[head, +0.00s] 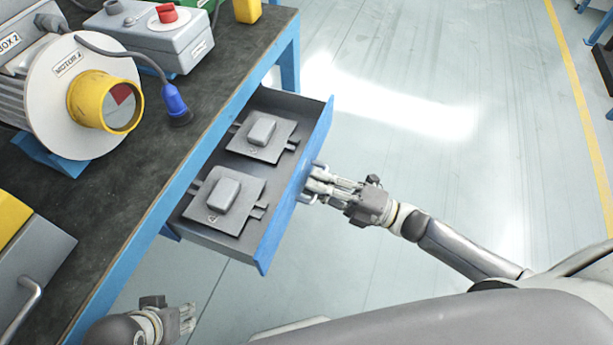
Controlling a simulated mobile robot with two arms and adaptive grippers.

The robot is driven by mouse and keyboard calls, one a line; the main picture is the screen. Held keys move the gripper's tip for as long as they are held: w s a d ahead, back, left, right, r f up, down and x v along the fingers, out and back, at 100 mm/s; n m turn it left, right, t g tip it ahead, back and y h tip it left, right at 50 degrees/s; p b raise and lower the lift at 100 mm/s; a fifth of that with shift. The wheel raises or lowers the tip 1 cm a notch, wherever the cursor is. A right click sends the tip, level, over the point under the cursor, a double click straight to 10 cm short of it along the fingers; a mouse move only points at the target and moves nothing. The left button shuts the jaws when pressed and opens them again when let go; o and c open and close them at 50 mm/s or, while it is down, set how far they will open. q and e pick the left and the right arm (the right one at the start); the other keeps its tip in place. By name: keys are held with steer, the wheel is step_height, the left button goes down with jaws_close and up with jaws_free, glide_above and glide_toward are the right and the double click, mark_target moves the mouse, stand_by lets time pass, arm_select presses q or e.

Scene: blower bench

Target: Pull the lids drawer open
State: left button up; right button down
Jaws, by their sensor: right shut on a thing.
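The lids drawer (275,226) stands pulled out from under the bench, with its blue front facing right. Two grey lids lie inside, a far one (261,137) and a near one (222,199), each with a raised block on top. My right gripper (314,185) is at the outer side of the drawer front and shut on the drawer handle (308,195), which its fingers partly cover. My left gripper (186,318) is low in the view, below the bench edge and apart from the drawer; its fingers are too small to tell open from shut.
The dark bench top (125,190) with a blue edge carries a motor (72,95) with a yellow ring, a grey box with a red knob (167,14), and a blue plug (177,104). A grey case with a handle (30,270) is at lower left. The floor right of the drawer is clear.

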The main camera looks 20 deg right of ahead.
arm_select(q)
steer(key=shift+f, duration=0.4)
arm_select(e)
steer(key=c, duration=1.5)
jaws_free()
steer(key=shift+c, duration=0.2)
arm_select(q)
steer(key=shift+r, duration=0.15)
steer(key=shift+w+d, duration=0.1)
steer(key=shift+w, duration=0.05)
arm_select(e)
steer(key=shift+s+d, duration=0.1)
steer(key=shift+d, duration=0.05)
steer(key=v, duration=1.1)
steer(key=shift+s+d, duration=0.25)
steer(key=shift+d, duration=0.05)
steer(key=shift+f, duration=0.15)
